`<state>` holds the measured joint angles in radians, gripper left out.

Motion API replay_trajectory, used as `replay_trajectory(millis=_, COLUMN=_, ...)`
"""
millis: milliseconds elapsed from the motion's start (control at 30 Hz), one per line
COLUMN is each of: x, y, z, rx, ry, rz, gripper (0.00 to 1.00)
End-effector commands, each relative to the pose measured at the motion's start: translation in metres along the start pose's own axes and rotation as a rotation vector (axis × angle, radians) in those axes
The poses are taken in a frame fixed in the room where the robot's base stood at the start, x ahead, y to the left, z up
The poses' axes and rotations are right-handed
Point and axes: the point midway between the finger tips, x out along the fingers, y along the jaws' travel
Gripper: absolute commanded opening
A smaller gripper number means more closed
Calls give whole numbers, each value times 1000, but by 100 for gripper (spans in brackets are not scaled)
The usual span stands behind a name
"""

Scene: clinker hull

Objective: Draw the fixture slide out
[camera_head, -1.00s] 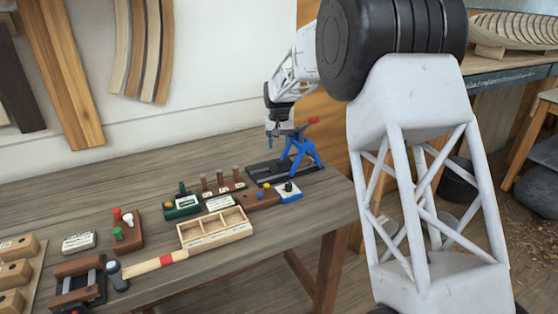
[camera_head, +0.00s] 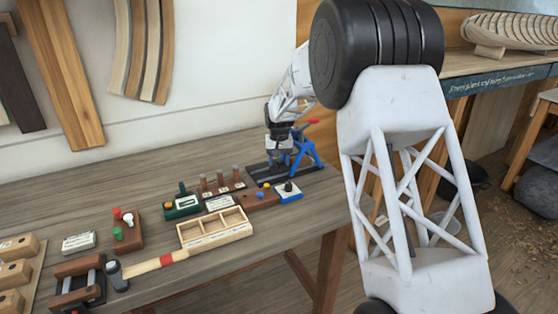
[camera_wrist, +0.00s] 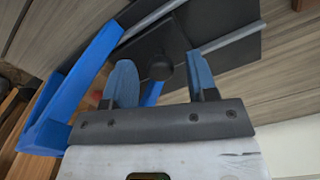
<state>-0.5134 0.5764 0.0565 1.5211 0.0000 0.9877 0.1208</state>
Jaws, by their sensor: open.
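The fixture stands at the back right of the bench in the head view. It has a blue frame (camera_head: 306,152) with a red-tipped handle on a black base (camera_head: 262,178). In the wrist view the blue frame (camera_wrist: 72,100) is at the left, and a black plate (camera_wrist: 225,30) with grey rods crosses the top. A round dark knob (camera_wrist: 161,66) stands on the black part. My gripper (camera_wrist: 162,80) is open, with its two blue fingers on either side of the knob and visible gaps to it. In the head view my gripper (camera_head: 273,162) is low beside the blue frame.
A wooden tray (camera_head: 213,240), a mallet (camera_head: 150,266), a green device (camera_head: 182,206) and a block with pegs (camera_head: 223,188) lie left of and in front of the fixture. The bench's back left is clear.

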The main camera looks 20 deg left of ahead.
Motion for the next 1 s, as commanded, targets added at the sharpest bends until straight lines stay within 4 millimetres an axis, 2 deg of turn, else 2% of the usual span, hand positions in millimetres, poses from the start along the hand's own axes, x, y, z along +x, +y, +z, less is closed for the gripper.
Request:
replay_trajectory(millis=100, x=0, y=0, z=0, rx=0, ry=0, rz=0, gripper=53)
replay_trajectory(millis=400, x=0, y=0, z=0, rx=0, ry=0, rz=0, gripper=7)
replay_trajectory(millis=467, x=0, y=0, z=0, rx=0, ry=0, rz=0, gripper=0)
replay_trajectory(millis=667, x=0, y=-2, z=0, rx=0, ry=0, rz=0, gripper=0)
replay_trajectory(millis=767, x=0, y=-9, z=3, rx=-1, ry=0, rz=0, gripper=0)
replay_trajectory(millis=1000, x=-1, y=-49, z=20, rx=-3, ry=1, rz=0, gripper=0)
